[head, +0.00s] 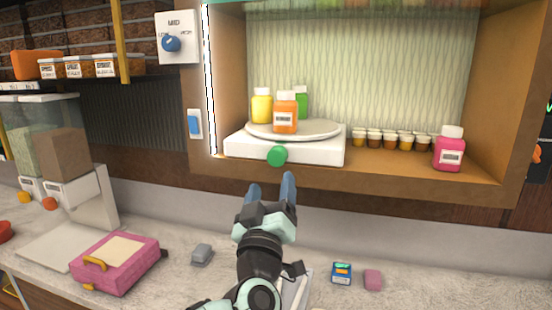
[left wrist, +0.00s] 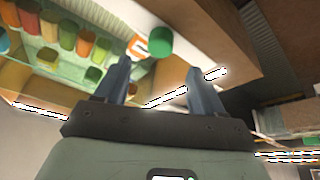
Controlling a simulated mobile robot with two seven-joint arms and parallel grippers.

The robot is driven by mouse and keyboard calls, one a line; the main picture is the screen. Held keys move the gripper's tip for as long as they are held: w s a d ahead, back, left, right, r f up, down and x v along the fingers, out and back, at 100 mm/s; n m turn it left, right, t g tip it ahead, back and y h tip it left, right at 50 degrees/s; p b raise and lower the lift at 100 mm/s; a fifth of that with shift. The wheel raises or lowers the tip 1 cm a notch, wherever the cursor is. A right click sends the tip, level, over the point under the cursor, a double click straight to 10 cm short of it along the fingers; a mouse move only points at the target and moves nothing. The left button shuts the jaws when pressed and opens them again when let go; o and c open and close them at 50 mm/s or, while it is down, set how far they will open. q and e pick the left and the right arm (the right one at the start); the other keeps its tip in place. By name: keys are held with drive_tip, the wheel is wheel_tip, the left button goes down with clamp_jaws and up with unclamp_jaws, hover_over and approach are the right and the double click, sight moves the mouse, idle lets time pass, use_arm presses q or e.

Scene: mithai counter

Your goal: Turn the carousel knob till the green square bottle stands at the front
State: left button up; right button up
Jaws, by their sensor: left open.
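The carousel has a white base (head: 240,150) and a round grey-white turntable (head: 325,130) in the lit niche. The green square bottle (head: 302,95) stands at the back, partly hidden behind the orange bottle (head: 285,118), which is at the front. A yellow bottle (head: 262,108) stands at the left. The green knob (head: 277,156) is on the front of the base. My left gripper (head: 270,184) is open and empty, just below and in front of the knob. In the left wrist view the knob (left wrist: 159,42) shows beyond the gap between the open fingers (left wrist: 158,66), apart from them.
A pink bottle (head: 449,150) and a row of small lidded jars (head: 390,141) stand right of the carousel. A dial panel (head: 178,38) and a blue switch (head: 194,124) are on the left wall. A pink case (head: 115,264) lies on the counter below. The space before the knob is clear.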

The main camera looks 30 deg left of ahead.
sight(276, 161)
use_arm(q)
drive_tip(key=p+x, duration=0.2)
drive_tip(key=x, duration=0.6)
drive_tip(key=shift+w+a, duration=0.1)
drive_tip(key=shift+w, duration=0.15)
use_arm(e)
drive_tip(key=r, duration=0.1)
drive_tip(key=w+r, duration=0.1)
drive_tip(key=shift+w+r, duration=0.1)
drive_tip(key=shift+r, duration=0.3)
use_arm(q)
drive_tip(key=c, duration=1.1)
